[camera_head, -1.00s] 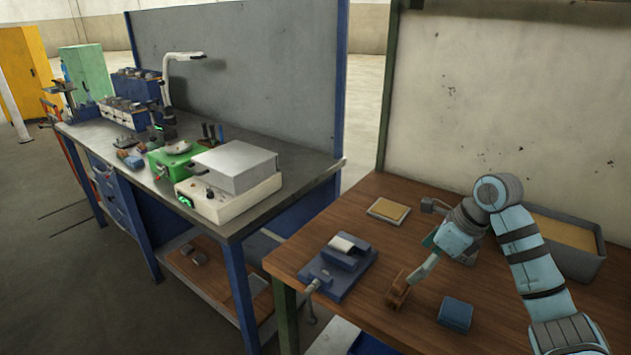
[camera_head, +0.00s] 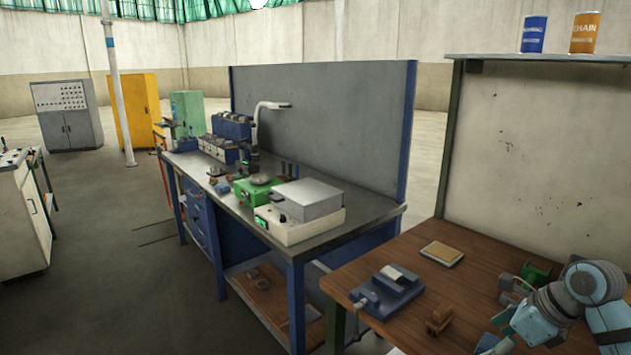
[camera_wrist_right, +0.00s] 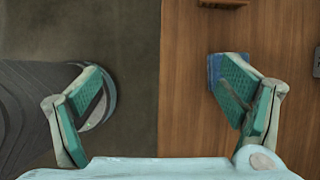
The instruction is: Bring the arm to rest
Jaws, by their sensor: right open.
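My right arm comes in at the lower right of the head view over the wooden bench (camera_head: 410,335). In the right wrist view my right gripper (camera_wrist_right: 165,100) has its two teal fingers spread wide, with nothing between them. The gap spans the bench edge, with dark floor on the left and wood on the right. A blue block (camera_wrist_right: 214,68) lies on the wood, partly hidden by the right finger. In the head view the gripper's fingertips are not clear near the bottom edge. My left gripper is in neither view.
A small brown wooden piece (camera_head: 438,320) stands on the bench near a blue vise-like fixture (camera_head: 388,290). A framed tan pad (camera_head: 442,253) lies behind. A metal-topped bench (camera_head: 240,205) with instruments stands left. Open floor (camera_head: 130,290) lies further left.

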